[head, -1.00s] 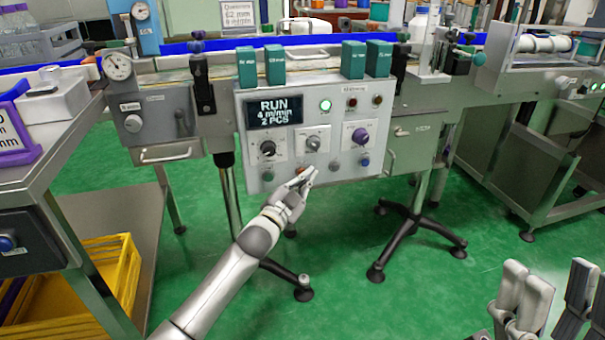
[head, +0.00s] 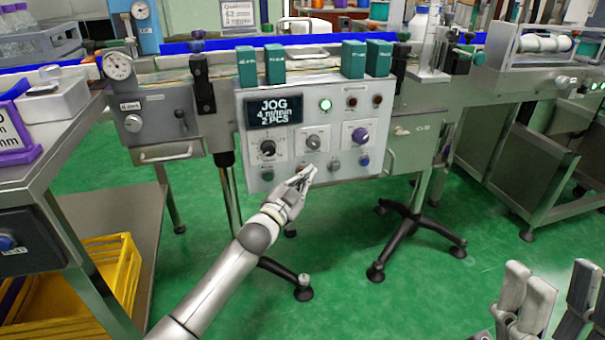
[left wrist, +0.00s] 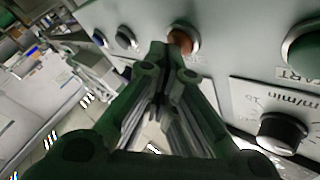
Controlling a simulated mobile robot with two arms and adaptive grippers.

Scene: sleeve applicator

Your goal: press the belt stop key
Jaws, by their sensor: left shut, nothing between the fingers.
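The control panel (head: 315,130) hangs on the front of the belt line, and its display (head: 273,112) reads JOG, 4 m/min, 2 PCS. A row of keys runs along its lower edge: green (head: 268,176), a reddish-orange one, grey (head: 334,166) and blue (head: 365,161). My left gripper (head: 309,173) is shut and empty at this row, partly covering the reddish-orange key in the head view. In the left wrist view that key (left wrist: 183,41) shows just beyond the fingertips; contact cannot be told. My right gripper (head: 556,292) is open at the lower right, away from the panel.
Three knobs sit above the keys, including a black one (head: 268,148) and a purple one (head: 360,135). A lit green lamp (head: 325,105) is near the top. A side bench (head: 60,170) with a yellow crate (head: 100,285) below stands at the left. Green floor is clear in front.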

